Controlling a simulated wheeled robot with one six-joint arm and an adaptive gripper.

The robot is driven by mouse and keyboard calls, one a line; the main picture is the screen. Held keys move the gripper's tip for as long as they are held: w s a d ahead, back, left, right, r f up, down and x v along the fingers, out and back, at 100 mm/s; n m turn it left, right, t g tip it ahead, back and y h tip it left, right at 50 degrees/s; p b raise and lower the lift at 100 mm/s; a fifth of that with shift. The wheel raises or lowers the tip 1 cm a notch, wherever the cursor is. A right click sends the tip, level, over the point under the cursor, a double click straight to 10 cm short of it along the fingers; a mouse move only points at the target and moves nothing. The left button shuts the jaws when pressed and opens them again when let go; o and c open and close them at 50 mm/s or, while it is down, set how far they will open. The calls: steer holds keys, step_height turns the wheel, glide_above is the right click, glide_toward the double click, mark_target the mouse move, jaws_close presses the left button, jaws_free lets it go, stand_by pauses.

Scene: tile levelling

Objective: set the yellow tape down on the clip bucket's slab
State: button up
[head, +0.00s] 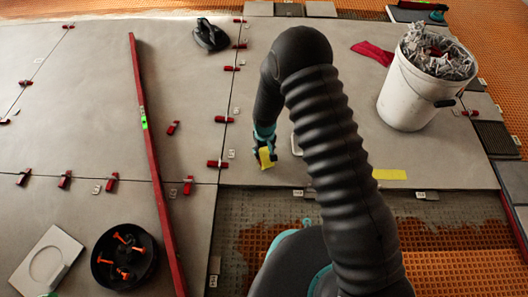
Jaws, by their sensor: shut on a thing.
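My gripper (264,152) is shut on a small yellow thing, which I take to be the yellow tape (266,159). It is low over the near left part of a large grey slab (340,90); I cannot tell whether the tape touches the slab. The clip bucket (408,92) is white, full of grey clips, and stands upright on the right of that same slab. My black ribbed arm hides the slab's middle.
A flat yellow strip (389,174) lies near the slab's front edge. A pale object (296,146) is partly hidden behind my arm. Red clips (217,164) line the left joint. A long red level (146,130), a black bowl (104,280) and a red cloth (372,52) lie around.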

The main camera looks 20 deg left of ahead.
steer(key=shift+f, duration=0.3)
steer(key=shift+f, duration=0.15)
steer(key=o, duration=1)
steer(key=shift+c, duration=0.2)
step_height(320, 180, up, 12)
steer(key=p, duration=0.1)
steer(key=shift+d+r+p, duration=0.15)
steer(key=shift+r+p, duration=0.1)
steer(key=shift+p, duration=0.05)
steer(key=shift+s+r, duration=0.1)
